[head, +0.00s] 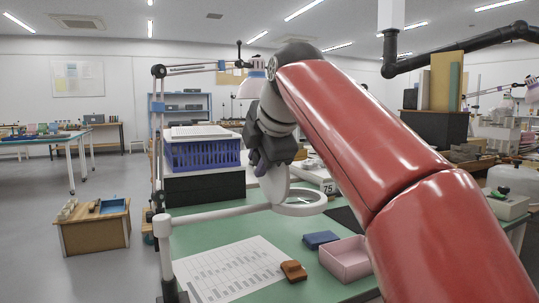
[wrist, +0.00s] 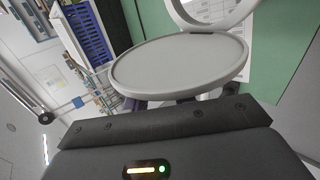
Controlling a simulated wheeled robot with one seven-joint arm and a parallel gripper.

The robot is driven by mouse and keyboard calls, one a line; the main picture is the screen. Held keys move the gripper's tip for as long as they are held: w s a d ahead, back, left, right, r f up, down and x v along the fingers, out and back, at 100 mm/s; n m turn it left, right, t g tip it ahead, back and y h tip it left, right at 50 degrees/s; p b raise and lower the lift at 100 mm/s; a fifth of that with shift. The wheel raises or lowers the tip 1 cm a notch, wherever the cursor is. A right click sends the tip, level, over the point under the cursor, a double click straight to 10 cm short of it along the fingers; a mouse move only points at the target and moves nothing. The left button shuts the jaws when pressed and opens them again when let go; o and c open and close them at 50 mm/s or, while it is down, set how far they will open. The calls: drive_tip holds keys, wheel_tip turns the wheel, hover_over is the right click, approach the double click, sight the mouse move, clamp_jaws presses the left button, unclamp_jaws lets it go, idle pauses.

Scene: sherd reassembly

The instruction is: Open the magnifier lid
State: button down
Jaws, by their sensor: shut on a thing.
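The magnifier is a pale grey ring (head: 303,209) on a long arm over the green table. Its round lid (head: 276,190) stands steeply up from the ring at the ring's left side. In the wrist view the lid (wrist: 180,66) is a broad grey disc, and part of the open ring (wrist: 238,22) shows beyond it. My gripper (head: 268,165) is above the ring, at the lid's upper edge, and is shut on the lid. In the wrist view its dark fingers (wrist: 178,99) are mostly hidden behind the near rim of the lid.
Below the ring lie a printed sheet (head: 232,272), a brown block (head: 293,270), a dark blue block (head: 321,239) and a pink tray (head: 345,262).

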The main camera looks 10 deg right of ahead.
drive_tip(key=shift+s+a+f+n+h, duration=0.2)
drive_tip(key=shift+a+n+h, duration=0.1)
drive_tip(key=shift+a+h, duration=0.15)
drive_tip(key=shift+s+a+f, duration=0.15)
drive_tip(key=shift+a+f, duration=0.15)
drive_tip(key=shift+a, duration=0.2)
drive_tip(key=c, duration=1.2)
unclamp_jaws()
drive_tip(key=shift+o, duration=0.2)
drive_tip(key=shift+s+r, duration=0.15)
drive_tip(key=shift+r, duration=0.1)
drive_tip(key=p+v, duration=0.1)
drive_tip(key=v, duration=0.6)
drive_tip(key=shift+s, duration=0.2)
